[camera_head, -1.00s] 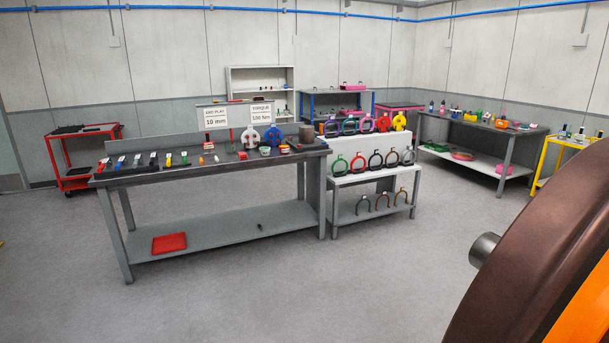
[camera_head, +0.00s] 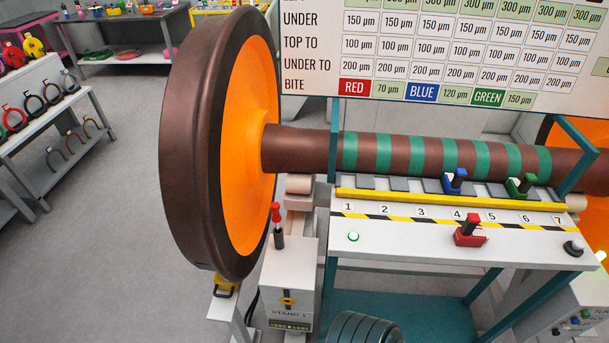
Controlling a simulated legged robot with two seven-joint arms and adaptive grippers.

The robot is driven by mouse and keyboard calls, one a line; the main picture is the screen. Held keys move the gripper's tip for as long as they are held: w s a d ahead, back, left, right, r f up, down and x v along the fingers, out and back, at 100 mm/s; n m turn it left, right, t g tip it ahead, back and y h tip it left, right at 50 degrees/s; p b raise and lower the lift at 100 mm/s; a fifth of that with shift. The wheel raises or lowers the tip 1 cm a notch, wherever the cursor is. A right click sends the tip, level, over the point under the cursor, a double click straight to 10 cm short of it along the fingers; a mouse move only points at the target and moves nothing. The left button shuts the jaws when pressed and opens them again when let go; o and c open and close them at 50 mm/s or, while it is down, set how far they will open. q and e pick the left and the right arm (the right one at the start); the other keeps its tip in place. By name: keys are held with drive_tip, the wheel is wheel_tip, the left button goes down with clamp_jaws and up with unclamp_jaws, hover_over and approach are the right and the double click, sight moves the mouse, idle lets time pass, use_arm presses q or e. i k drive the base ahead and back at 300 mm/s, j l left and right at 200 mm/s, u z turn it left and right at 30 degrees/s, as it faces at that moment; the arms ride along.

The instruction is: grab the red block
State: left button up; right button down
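The red block (camera_head: 470,236) has a black upright post on top. It sits on the front part of the white gantry table (camera_head: 400,248), below the numbers 4 and 5 and partly over the yellow-black striped strip. A blue block (camera_head: 455,182) and a green block (camera_head: 520,187), each with a black post, stand farther back near the numbered slots. Neither of my grippers is in view.
A large brown and orange wheel (camera_head: 250,150) on a striped axle (camera_head: 400,155) stands left of and behind the table. A stand with a red-topped lever (camera_head: 277,225) is at the table's left. A chart board (camera_head: 450,50) is behind. Grey floor at left is clear.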

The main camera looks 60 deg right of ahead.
sight(467, 235)
drive_tip(key=z, duration=3.35)
